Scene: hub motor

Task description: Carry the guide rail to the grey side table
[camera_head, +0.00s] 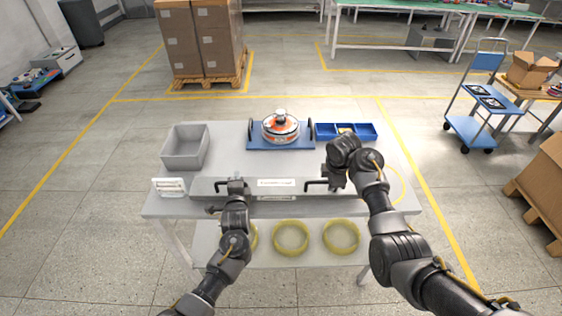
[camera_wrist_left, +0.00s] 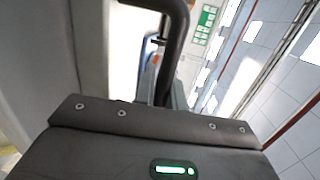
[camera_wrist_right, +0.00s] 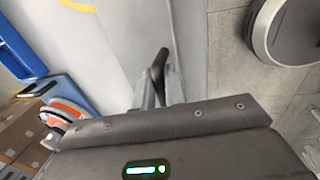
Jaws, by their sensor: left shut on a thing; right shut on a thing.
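The guide rail (camera_head: 262,187) is a long grey bar with a white label and black handles, lying lengthwise along the front of the grey table (camera_head: 225,150). I cannot tell whether it touches the tabletop. My left gripper (camera_head: 237,187) is shut on its left handle; that black handle (camera_wrist_left: 172,45) rises between the fingers in the left wrist view. My right gripper (camera_head: 332,181) is shut on the right handle (camera_head: 314,184); the handle's dark end (camera_wrist_right: 159,62) shows between the fingertips in the right wrist view. I cannot tell which surface is the grey side table.
On the table are a grey bin (camera_head: 185,147), a hub motor (camera_head: 281,126) on a blue plate, a blue divided tray (camera_head: 345,131) and a small white holder (camera_head: 170,187). Yellow rings (camera_head: 291,237) lie on the lower shelf. A blue cart (camera_head: 470,130) stands right; open floor lies left.

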